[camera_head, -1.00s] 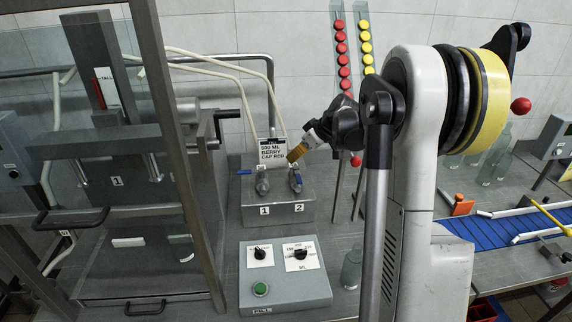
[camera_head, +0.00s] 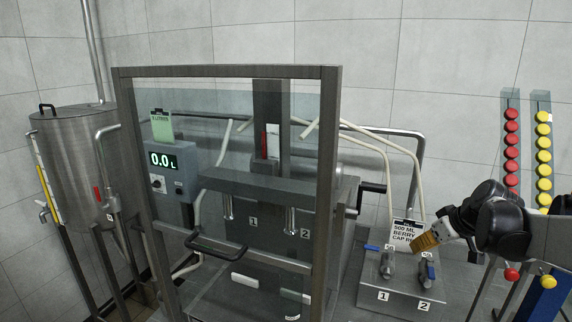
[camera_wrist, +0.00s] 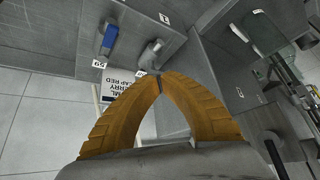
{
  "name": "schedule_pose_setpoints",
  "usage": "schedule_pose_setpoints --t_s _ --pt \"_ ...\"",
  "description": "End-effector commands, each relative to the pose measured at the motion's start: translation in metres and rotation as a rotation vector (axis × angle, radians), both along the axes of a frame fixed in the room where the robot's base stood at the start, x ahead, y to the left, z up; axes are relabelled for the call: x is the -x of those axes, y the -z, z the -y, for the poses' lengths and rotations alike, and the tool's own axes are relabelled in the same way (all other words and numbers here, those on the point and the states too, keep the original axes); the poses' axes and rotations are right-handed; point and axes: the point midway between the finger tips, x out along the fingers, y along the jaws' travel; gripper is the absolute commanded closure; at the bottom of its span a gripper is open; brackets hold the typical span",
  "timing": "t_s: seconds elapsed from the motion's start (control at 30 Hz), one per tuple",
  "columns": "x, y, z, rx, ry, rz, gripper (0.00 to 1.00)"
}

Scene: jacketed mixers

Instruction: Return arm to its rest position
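My gripper (camera_head: 427,241) has ribbed orange fingers. In the head view it is at the right, in front of the order card (camera_head: 405,233) and above the valve block marked 1 and 2 (camera_head: 400,296). In the wrist view my gripper (camera_wrist: 160,80) shows both fingertips meeting, with nothing seen between them. The card, with its print upside down, is partly behind the fingers there. Only the end of my arm shows in the head view, reaching in from the right edge.
Racks of red caps (camera_head: 511,140) and yellow caps (camera_head: 544,143) stand at right. Blue-handled valves (camera_head: 388,262) sit below my gripper.

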Motion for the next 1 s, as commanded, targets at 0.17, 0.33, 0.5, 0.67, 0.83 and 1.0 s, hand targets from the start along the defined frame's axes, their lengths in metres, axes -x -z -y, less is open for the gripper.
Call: schedule_pose_setpoints --t_s 0.17,0.33,0.5,0.67,0.83,1.0 --pt "0.069 -0.012 -0.083 0.014 0.085 -0.043 1.00" --pt "0.142 -0.004 -0.138 0.026 0.173 -0.051 1.00" --pt "0.209 0.021 -0.170 0.030 0.249 -0.030 1.00" --pt "0.246 0.043 -0.183 0.025 0.297 -0.006 1.00" --pt "0.260 0.053 -0.186 0.020 0.318 0.006 1.00" --pt "0.260 0.053 -0.186 0.019 0.321 0.007 1.00"
